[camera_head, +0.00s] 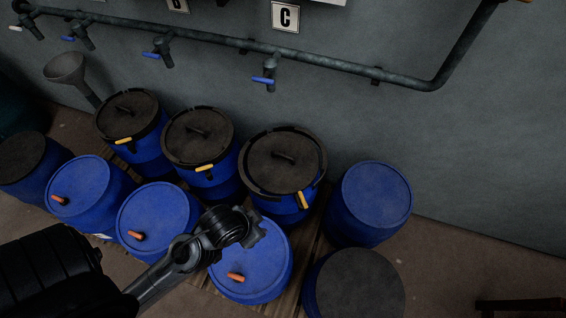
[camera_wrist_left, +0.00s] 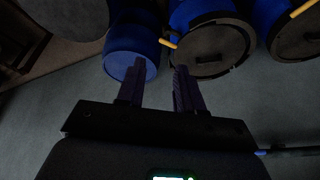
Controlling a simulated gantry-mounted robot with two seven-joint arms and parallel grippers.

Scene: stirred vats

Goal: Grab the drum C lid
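The black lid (camera_head: 284,160) of the drum below the C sign (camera_head: 285,17) sits on a blue drum, with a small bar handle on top and a yellow clasp at the front. It also shows in the left wrist view (camera_wrist_left: 212,45). My left gripper (camera_head: 256,232) is left of and in front of this lid in the head view, over an orange-capped blue drum (camera_head: 250,270). In the left wrist view its fingers (camera_wrist_left: 157,85) are spread with nothing between them, apart from the lid. My right gripper is not in view.
Two more black-lidded drums (camera_head: 198,135) (camera_head: 129,113) stand to the left. A plain blue drum (camera_head: 376,195) and a dark-topped drum (camera_head: 355,285) stand to the right. A pipe (camera_head: 330,62) with blue-handled taps runs along the wall. A funnel (camera_head: 66,68) is at left.

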